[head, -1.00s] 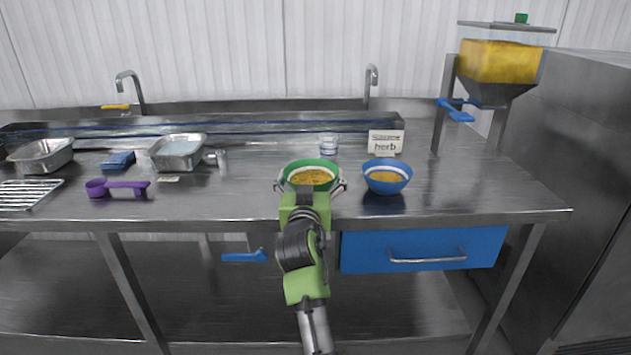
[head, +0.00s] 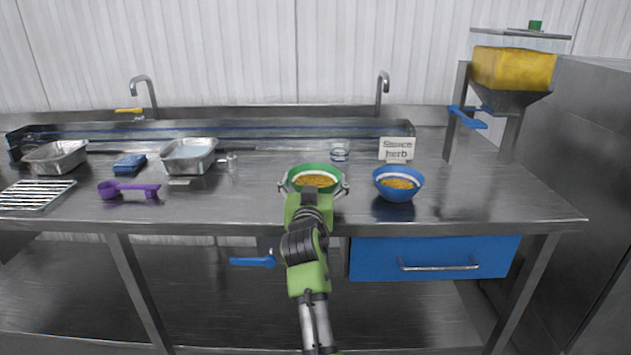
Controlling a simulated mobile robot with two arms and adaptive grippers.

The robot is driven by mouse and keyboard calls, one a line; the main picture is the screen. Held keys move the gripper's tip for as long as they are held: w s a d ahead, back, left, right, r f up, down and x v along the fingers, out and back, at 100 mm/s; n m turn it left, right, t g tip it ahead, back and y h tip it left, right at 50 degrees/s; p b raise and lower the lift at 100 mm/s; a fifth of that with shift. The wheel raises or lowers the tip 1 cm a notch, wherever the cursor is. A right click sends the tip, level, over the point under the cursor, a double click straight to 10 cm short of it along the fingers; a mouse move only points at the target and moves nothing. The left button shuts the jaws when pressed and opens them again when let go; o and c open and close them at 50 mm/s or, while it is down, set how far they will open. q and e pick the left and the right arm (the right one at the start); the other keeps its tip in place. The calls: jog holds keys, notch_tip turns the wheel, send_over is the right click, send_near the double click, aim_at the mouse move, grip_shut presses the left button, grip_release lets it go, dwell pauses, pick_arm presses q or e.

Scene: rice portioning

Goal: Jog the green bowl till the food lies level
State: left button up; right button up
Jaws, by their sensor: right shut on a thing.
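The green bowl (head: 317,168) with a white inner band holds yellow-orange food (head: 314,180). It is at the front middle of the steel counter in the head view. My right gripper (head: 315,188) reaches in from below, with its fingers on the two sides of the bowl, shut on it. The bowl's lower front is hidden behind the gripper. I cannot tell whether the bowl touches the counter or whether the food is fully level. My left gripper is not in the head view.
A blue bowl (head: 398,190) with similar food stands close on the right. A sign (head: 397,149) and a glass (head: 340,151) stand behind. A purple scoop (head: 130,189), metal pans (head: 190,158) and a rack (head: 35,194) are left. A hopper (head: 512,75) stands back right.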

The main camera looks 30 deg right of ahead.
aim_at(327, 179)
pick_arm(q)
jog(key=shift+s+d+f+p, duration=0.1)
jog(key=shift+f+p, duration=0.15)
jog(key=shift+p, duration=0.05)
pick_arm(e)
jog(key=shift+s+d+f, duration=0.1)
jog(key=shift+d+f, duration=0.15)
jog(key=shift+d, duration=0.6)
jog(key=shift+s+d+f, duration=0.1)
jog(key=shift+d+f, duration=0.1)
jog(key=shift+d, duration=0.65)
pick_arm(q)
jog(key=shift+b, duration=0.3)
pick_arm(e)
jog(key=shift+f, duration=0.4)
